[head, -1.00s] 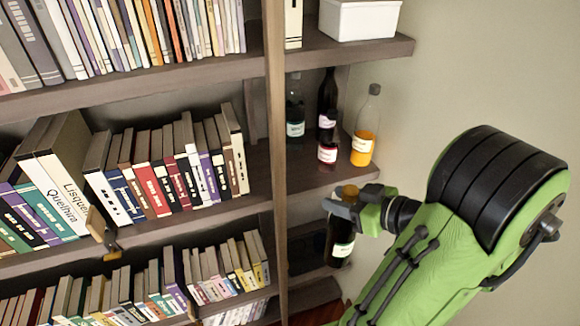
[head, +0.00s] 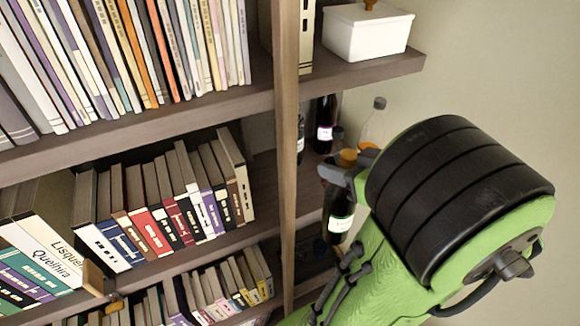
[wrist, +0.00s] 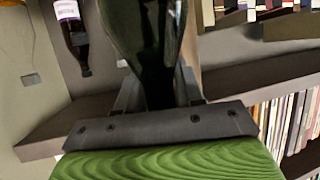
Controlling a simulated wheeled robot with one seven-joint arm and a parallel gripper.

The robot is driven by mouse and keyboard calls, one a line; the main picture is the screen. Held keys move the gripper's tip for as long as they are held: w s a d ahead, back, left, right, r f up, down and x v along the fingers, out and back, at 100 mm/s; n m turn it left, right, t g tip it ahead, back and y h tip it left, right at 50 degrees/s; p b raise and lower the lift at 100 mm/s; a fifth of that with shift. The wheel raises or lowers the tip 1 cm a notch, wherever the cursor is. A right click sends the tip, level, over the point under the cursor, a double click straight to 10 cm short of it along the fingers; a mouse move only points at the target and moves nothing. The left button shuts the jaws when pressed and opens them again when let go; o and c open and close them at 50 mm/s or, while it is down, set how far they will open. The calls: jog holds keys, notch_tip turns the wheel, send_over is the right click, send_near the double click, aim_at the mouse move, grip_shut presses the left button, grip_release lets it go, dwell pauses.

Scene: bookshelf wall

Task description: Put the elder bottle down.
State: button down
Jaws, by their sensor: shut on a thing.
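My gripper (head: 338,172) is shut on a dark bottle, taken as the elder bottle (head: 339,208), near its top. The bottle has a pale label, too small to read, and hangs roughly upright at the front of the right-hand shelf bay. In the wrist view the dark green bottle (wrist: 145,35) sits between the fingers (wrist: 155,105). My arm hides part of the shelf behind it. I cannot tell whether the bottle touches the shelf.
The bottle shelf (head: 308,195) holds a dark bottle with a pale label (head: 326,133), a clear bottle with orange contents (head: 374,125) and another dark bottle (head: 301,135) by the upright post (head: 286,150). A white box (head: 368,35) stands above. Books fill the left bay.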

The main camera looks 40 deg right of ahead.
jog(key=b, duration=0.1)
jog(key=w+f+b, duration=0.1)
jog(key=shift+w+d+f+b, duration=0.15)
jog(key=shift+w+d+b, duration=0.1)
jog(key=shift+b, duration=0.1)
jog(key=w+d+r, duration=0.1)
jog(key=w+d, duration=0.3)
jog(key=w, duration=1.2)
notch_tip(320, 180, down, 7)
jog(key=shift+w+d+p, duration=0.2)
jog(key=shift+d+p, duration=0.1)
jog(key=shift+p, duration=0.15)
jog(key=shift+f+b, duration=0.25)
jog(key=shift+b, duration=0.05)
jog(key=c, duration=0.7)
grip_release()
